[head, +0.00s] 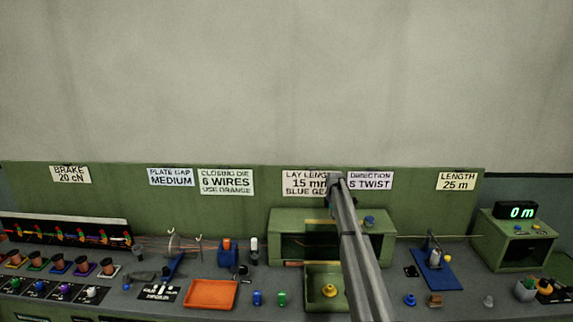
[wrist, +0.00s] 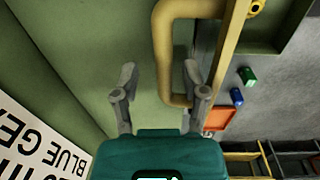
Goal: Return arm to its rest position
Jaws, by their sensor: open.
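My gripper (wrist: 160,82) is open in the wrist view, with two grey fingers apart and nothing held between them. A tan bent handle (wrist: 162,50) lies at and beyond the right finger; whether they touch I cannot tell. In the head view my arm reaches up from the bottom, right of centre, in front of the green machine (head: 283,222) and over the lay length sign (head: 300,183). My gripper cannot be made out in the head view.
Small blue (head: 257,298) and green (head: 282,298) pieces lie between tray and bin. The wall above is bare.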

